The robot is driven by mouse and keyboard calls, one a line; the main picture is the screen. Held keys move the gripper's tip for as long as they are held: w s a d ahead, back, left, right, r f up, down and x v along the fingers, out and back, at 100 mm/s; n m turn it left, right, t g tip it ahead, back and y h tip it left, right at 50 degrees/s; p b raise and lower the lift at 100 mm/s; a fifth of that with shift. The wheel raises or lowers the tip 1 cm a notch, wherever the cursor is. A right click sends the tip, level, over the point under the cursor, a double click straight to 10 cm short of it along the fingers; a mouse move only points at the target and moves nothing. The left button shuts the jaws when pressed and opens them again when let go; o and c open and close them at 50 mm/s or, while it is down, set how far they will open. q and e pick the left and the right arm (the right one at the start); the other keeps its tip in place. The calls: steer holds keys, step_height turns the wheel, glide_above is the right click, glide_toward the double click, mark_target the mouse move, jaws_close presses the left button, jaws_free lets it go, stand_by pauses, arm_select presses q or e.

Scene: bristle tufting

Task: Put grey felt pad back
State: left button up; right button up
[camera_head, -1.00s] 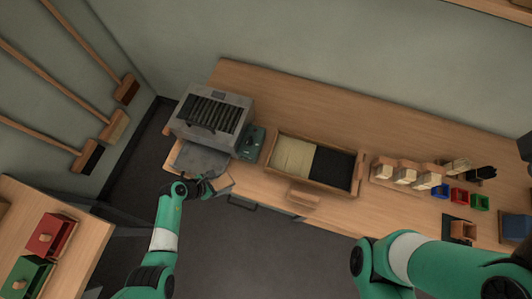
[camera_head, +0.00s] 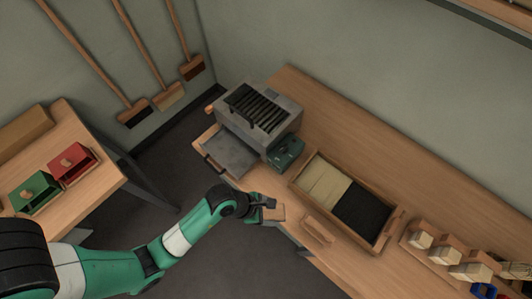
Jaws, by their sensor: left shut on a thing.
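I cannot make out a separate grey felt pad for certain. A flat grey panel (camera_head: 228,155) with a dark handle lies open in front of the grey slotted machine (camera_head: 259,112). My right gripper is not in view.
A wooden tray (camera_head: 294,184) with pale and black bristle bundles lies on the bench (camera_head: 341,117). A wooden block (camera_head: 318,230) is close to the gripper's right. A teal box (camera_head: 285,154) stands beside the machine. A side table at left holds red (camera_head: 72,163) and green (camera_head: 34,192) boxes.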

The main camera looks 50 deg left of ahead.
arm_select(q)
steer(key=w+a+f+b, duration=0.3)
steer(key=w+a+f, duration=0.2)
steer(key=a, duration=0.3)
steer(key=b, duration=0.3)
glide_above(271, 186)
steer(key=s, duration=0.2)
steer(key=f, duration=0.4)
steer(key=shift+s+a, duration=0.1)
steer(key=shift+a, duration=0.2)
steer(key=shift+a+f, duration=0.1)
steer(key=shift+a, duration=0.05)
steer(key=shift+w+a+f, duration=0.1)
steer(key=shift+w+f, duration=0.1)
steer(key=shift+f, duration=0.1)
step_height(271, 186, down, 3)
steer(key=shift+a+f+b, duration=0.1)
steer(key=shift+b, duration=0.7)
